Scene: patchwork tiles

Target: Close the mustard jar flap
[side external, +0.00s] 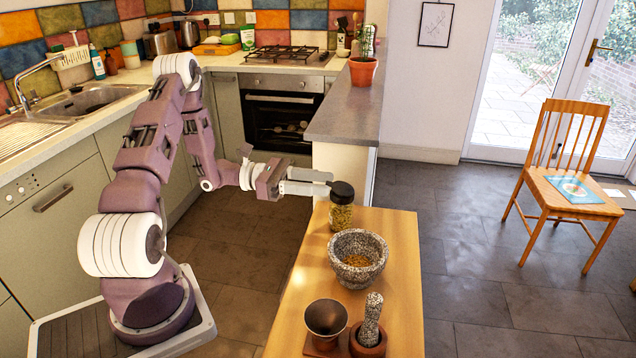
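The mustard jar (341,217) is a clear jar of yellowish seeds with a black lid (342,192). It stands upright at the far end of the wooden table. My gripper (328,183) reaches in from the left at lid height, its pale fingers pointing right. The fingertips are right beside the lid's left edge; I cannot tell whether they touch it. A small dark piece shows at the fingertips, and I cannot tell whether it is the flap or part of my gripper. The flap's position and the finger gap are too small to make out.
A granite mortar (358,258) with yellowish contents stands just in front of the jar. Nearer are a dark cup (326,318) and a stone pestle (370,318) in a wooden holder. The counter end (346,125) with a potted plant (363,70) lies behind the table.

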